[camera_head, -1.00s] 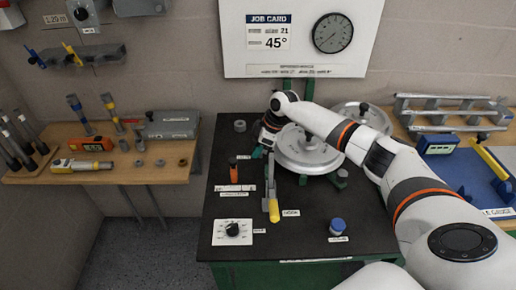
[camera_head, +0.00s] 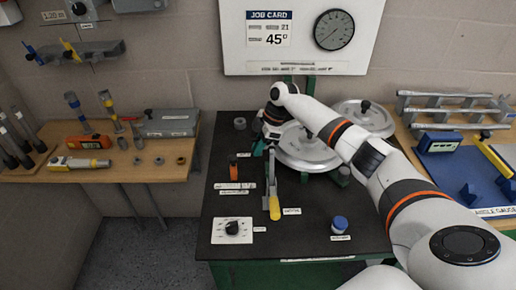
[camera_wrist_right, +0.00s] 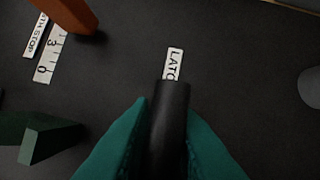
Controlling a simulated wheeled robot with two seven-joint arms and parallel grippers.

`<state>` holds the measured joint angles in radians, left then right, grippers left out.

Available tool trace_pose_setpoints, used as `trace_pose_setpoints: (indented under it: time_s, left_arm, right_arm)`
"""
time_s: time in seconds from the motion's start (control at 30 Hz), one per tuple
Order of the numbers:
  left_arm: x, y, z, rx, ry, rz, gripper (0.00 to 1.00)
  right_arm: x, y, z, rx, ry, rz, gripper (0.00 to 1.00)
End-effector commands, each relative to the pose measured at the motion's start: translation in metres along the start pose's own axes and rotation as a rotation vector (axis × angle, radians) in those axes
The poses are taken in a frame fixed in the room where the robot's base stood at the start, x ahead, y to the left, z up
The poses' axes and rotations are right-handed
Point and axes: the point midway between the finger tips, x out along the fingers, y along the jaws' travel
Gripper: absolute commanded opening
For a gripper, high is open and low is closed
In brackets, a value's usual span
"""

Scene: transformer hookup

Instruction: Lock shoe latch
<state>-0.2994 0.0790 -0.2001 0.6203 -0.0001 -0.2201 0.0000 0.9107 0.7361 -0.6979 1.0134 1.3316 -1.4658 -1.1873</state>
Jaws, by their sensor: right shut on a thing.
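My right gripper (camera_head: 262,149) is at the back left of the dark bench top (camera_head: 300,240), beside the round metal disc (camera_head: 303,150). In the right wrist view its teal fingers (camera_wrist_right: 168,130) are shut on a black cylindrical handle (camera_wrist_right: 170,100). A white label (camera_wrist_right: 174,63), partly hidden and reading "LATC", lies just beyond the handle. The handle's lower end is hidden between the fingers. In the head view I cannot make out the handle clearly. My left gripper is not in view.
An orange post (camera_head: 233,170) stands left of the gripper, and shows in the wrist view (camera_wrist_right: 70,14). A yellow-gripped lever (camera_head: 274,207), a black dial (camera_head: 232,228) and a blue-capped knob (camera_head: 339,224) are nearer the front. Side tables flank the bench.

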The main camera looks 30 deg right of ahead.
Motion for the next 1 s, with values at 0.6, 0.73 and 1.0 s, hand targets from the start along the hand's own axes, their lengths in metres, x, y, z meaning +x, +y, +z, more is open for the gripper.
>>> trace_pose_setpoints:
  time_s: [0.6, 0.73, 1.0]
  left_arm:
    - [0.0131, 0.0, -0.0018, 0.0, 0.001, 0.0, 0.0]
    - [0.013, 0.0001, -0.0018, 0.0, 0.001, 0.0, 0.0]
    - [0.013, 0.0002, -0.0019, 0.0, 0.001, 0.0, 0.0]
  right_arm:
    - [0.0038, 0.0048, -0.0017, -0.188, 0.003, 0.091, 0.0]
    - [0.0039, 0.005, -0.0019, -0.189, 0.004, 0.092, 0.0]
    - [0.0039, 0.0049, -0.0019, -0.188, 0.004, 0.091, 0.37]
